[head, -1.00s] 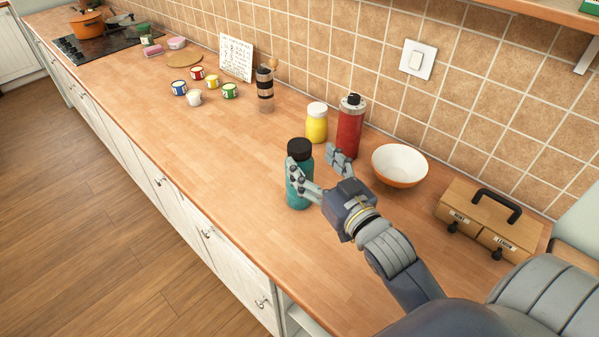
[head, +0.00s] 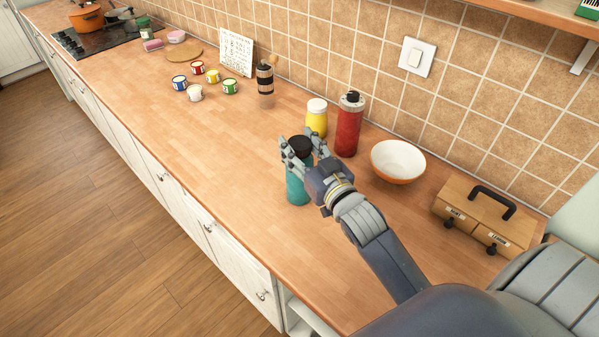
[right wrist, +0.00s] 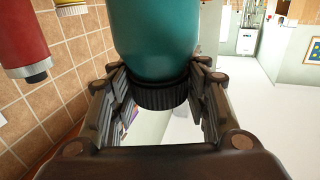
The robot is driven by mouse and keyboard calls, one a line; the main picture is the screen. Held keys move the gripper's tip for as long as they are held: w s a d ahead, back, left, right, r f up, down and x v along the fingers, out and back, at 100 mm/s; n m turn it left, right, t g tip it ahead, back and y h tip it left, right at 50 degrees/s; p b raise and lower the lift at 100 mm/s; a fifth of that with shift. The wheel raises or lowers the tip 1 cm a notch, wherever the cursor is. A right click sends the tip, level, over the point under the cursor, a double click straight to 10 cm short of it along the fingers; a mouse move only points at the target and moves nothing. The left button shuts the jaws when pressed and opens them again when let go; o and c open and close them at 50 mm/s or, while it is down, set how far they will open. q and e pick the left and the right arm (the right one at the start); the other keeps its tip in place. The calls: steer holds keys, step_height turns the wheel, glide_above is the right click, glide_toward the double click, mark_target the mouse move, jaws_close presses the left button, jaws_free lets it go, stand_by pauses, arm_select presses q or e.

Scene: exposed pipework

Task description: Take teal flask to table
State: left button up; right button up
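The teal flask (head: 298,188) with a black cap stands upright on the wooden counter (head: 205,140). In the right wrist view, its teal body (right wrist: 157,40) fills the top middle, with the ribbed black cap below it. My right gripper (head: 302,149) has its fingers on both sides of the flask, near the cap and shoulder. The fingers (right wrist: 160,80) appear to press on it from both sides. The flask's base appears to rest on the counter. My left gripper is not in view. No separate table can be made out.
Behind the flask stand a yellow jar (head: 316,118) and a red bottle (head: 349,128). A white and orange bowl (head: 398,160) and a wooden box (head: 485,215) are to the right. Several small cups, a tumbler (head: 265,85) and a stove (head: 95,38) are farther left. The counter's left-middle is clear.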

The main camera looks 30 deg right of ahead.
jaws_close()
steer(key=shift+r, duration=0.1)
steer(key=shift+r, duration=0.15)
